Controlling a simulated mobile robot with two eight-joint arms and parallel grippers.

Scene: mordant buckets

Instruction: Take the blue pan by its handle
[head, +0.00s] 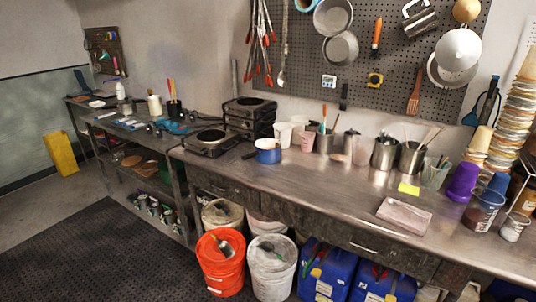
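The pan sits in front of white cups. Neither of my grippers is in view, and nothing touches the pan.
Stacked hot plates (250,112) stand behind the handle. White cups (282,134) and metal canisters (385,154) line the back. The bench front before the pan is clear. An orange bucket (220,270) and blue containers (325,272) stand below the bench edge.

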